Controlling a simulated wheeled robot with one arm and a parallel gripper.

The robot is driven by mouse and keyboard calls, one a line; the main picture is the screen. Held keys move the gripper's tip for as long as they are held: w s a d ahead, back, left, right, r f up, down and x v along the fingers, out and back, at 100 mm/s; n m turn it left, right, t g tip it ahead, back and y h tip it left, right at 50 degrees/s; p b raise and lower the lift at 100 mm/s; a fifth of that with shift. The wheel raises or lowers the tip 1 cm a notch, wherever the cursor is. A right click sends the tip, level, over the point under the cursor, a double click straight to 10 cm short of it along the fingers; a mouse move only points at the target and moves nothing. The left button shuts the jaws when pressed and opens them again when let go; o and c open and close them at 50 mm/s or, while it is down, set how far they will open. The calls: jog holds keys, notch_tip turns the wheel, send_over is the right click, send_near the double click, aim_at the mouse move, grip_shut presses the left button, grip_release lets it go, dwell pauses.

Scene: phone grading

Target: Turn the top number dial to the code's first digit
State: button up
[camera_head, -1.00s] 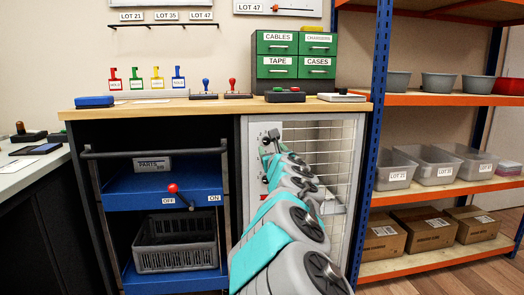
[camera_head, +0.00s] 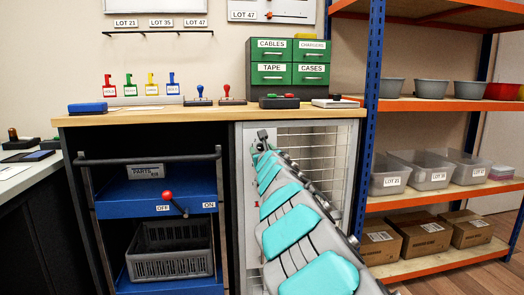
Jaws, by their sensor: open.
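My gripper (camera_head: 263,137) is at the top of the pale panel (camera_head: 249,180) on the left side of the mesh-fronted cabinet under the worktop. It is small and dark here, seen end-on past my arm. The top number dial cannot be made out; my gripper and arm cover that part of the panel. Whether my gripper touches a dial cannot be told. The lower part of the panel is mostly behind my arm.
The wooden worktop (camera_head: 150,117) is just above my gripper. The wire mesh (camera_head: 318,150) is to its right. A blue cart (camera_head: 160,199) with a red-knobbed lever (camera_head: 171,200) stands left. A blue rack post (camera_head: 373,120) rises right of the cabinet.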

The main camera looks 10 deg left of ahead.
dwell(0.3)
grip_shut()
dwell(0.4)
jog(key=shift+r, duration=0.1)
